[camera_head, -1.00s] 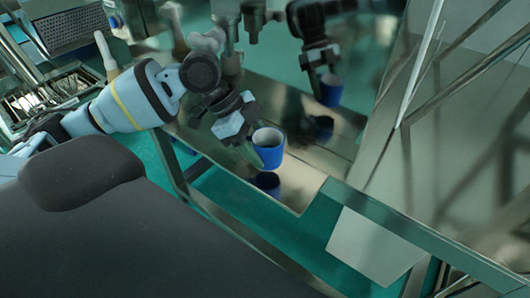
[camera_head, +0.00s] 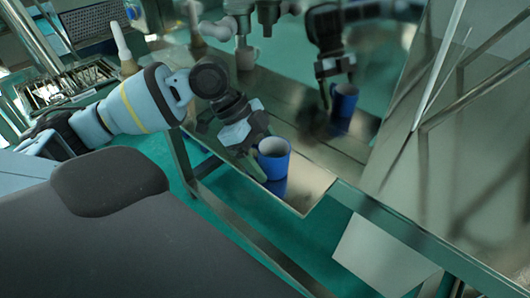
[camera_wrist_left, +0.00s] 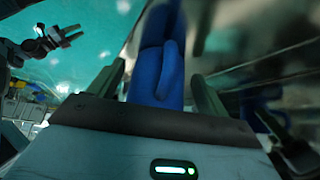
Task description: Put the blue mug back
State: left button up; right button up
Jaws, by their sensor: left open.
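The blue mug (camera_head: 273,160) stands upright on the shiny steel table top (camera_head: 318,178), close to its front corner. My left gripper (camera_head: 248,140) is at the mug's upper left side in the head view. In the left wrist view the mug (camera_wrist_left: 152,70) with its handle lies between the two fingers (camera_wrist_left: 158,85), with gaps beside it; the gripper is open. A second blue mug shape (camera_head: 343,100) with a dark gripper over it looks like a mirror image in a shiny panel, but I cannot be sure.
A steel frame with a clear sheet (camera_head: 445,65) stands to the right. A bottle with a pale neck (camera_head: 122,45) stands at upper left.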

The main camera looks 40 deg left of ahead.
pick_arm(q)
jog(key=shift+r, duration=0.1)
jog(key=shift+a+r, duration=0.1)
jog(key=shift+r, duration=0.15)
jog(key=v, duration=1.1)
jog(key=shift+r+p, duration=0.3)
jog(key=shift+a, duration=0.1)
jog(key=shift+c, duration=0.3)
dwell(0.3)
